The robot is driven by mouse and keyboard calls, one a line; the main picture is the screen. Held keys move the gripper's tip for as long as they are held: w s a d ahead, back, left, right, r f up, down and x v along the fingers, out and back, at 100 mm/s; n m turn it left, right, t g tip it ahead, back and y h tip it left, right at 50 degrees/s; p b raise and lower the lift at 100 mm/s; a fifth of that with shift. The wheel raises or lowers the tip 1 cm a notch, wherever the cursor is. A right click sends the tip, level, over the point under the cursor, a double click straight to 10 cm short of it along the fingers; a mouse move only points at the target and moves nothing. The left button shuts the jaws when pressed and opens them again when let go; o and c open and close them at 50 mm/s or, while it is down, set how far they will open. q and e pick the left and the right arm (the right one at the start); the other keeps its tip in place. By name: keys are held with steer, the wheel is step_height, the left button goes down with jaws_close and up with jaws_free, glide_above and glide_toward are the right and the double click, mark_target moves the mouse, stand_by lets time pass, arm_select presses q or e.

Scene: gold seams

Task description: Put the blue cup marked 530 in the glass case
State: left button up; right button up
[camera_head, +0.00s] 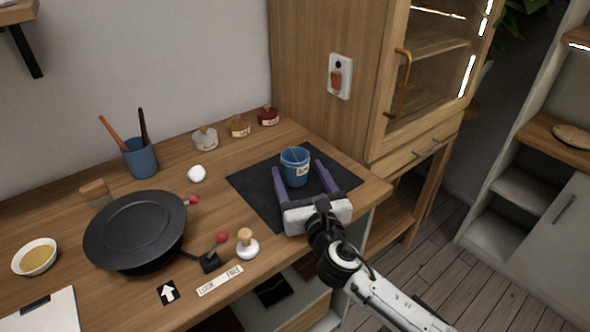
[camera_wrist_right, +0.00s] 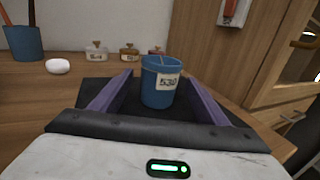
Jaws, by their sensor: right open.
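The blue cup (camera_head: 295,167) stands upright on a black mat (camera_head: 256,186) near the right end of the wooden counter. In the right wrist view the cup (camera_wrist_right: 160,88) shows a label reading 530 and thin gold seam lines near its rim. My right gripper (camera_head: 299,182) is open, with its two purple fingers one on each side of the cup, apparently not touching it. The glass case (camera_head: 428,60) stands to the right of the counter; its glazed front has a brass handle (camera_head: 401,84) and looks shut. My left gripper is not in view.
A switch box (camera_head: 340,77) is on the cabinet's side. Small jars (camera_head: 238,126) line the wall. A blue brush cup (camera_head: 140,158), white lump (camera_head: 196,173), black pan (camera_head: 135,230), wooden-handled stamp (camera_head: 246,245) and bowl (camera_head: 35,257) occupy the counter's left and middle.

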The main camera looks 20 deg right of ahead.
steer(key=shift+w, duration=0.35)
steer(key=c, duration=1.2)
steer(key=shift+r, duration=0.15)
steer(key=shift+c, duration=0.7)
